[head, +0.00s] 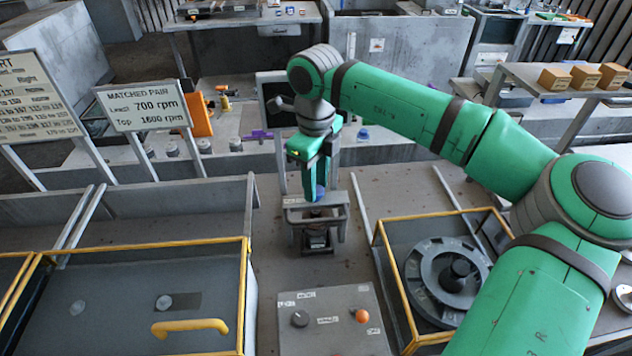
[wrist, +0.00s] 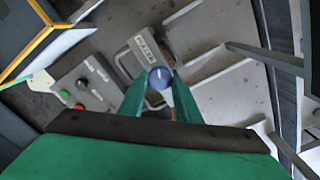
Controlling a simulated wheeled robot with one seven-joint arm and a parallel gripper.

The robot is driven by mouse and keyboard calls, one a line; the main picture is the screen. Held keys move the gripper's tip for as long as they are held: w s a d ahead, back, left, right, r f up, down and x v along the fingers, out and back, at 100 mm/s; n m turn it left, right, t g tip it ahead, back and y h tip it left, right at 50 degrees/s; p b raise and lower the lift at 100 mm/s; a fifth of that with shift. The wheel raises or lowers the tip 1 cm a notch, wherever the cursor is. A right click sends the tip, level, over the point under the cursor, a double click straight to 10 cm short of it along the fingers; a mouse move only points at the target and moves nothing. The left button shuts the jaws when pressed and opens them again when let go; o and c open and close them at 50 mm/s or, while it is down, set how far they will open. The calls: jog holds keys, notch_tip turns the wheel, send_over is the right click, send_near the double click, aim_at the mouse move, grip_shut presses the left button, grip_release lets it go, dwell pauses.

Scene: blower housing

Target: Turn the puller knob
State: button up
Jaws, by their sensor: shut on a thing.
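The puller knob is a small blue round knob (head: 320,193) on top of a grey metal puller frame (head: 301,214) in the middle of the head view. In the wrist view the blue knob (wrist: 160,77) shows a pale line on its face. My gripper (head: 314,190) points down over the frame with its green fingers at the knob. In the wrist view my gripper (wrist: 158,88) has one finger on each side of the knob and is shut on it. The fingers partly hide the knob in the head view.
A grey control box (head: 330,340) with a black knob and an orange button stands in front. A yellow-edged bay with a round rotor (head: 445,280) is at right. A yellow-handled cover (head: 190,328) is at left. A sign (head: 145,106) reads "MATCHED PAIR".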

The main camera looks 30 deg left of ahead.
jog(key=shift+a+r+m, duration=0.1)
jog(key=shift+a+m, duration=0.05)
jog(key=shift+m, duration=1.45)
jog(key=o, duration=1.1)
jog(key=shift+c, duration=0.2)
notch_tip(320, 180, up, 11)
